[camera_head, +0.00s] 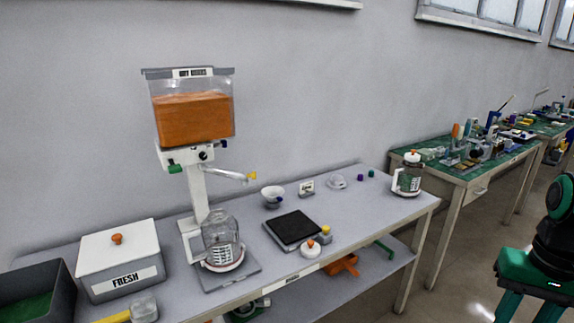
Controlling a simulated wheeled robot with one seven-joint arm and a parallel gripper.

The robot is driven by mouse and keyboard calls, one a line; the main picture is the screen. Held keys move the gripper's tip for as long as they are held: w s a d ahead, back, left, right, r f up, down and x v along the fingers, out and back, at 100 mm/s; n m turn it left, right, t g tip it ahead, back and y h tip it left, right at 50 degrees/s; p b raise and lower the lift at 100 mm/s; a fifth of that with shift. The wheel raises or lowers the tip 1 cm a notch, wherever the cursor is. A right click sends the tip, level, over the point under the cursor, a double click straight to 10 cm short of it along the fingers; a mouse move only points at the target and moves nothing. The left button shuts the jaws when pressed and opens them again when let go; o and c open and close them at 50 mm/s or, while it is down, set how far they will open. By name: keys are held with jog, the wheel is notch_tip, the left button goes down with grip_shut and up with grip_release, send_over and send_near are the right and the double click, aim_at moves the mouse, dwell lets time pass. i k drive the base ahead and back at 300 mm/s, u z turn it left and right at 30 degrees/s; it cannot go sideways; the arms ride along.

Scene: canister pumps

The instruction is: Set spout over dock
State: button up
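The dispenser (193,120) has a clear hopper filled with orange material on a white column. Its thin spout (226,174) sticks out to the right and ends in a yellow tip (252,176). The tip is to the right of the glass jar (222,236), not above it. The jar stands upright on a grey base plate (243,277) at the column's foot, which looks like the dock. My gripper (528,308) is at the lower right, far from the spout. Its two teal fingers are apart with nothing visible between them; their tips are cut off by the frame edge.
A white FRESH box (118,258) and a dark bin (36,298) stand left of the dispenser. A black-topped scale (293,228), a bowl (272,195) and a lidded jar (408,175) are to the right. A cluttered green-topped table (452,172) stands farther right.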

aim_at(227, 172)
jog(key=z, duration=0.25)
jog(key=i, duration=1)
jog(key=u, duration=0.15)
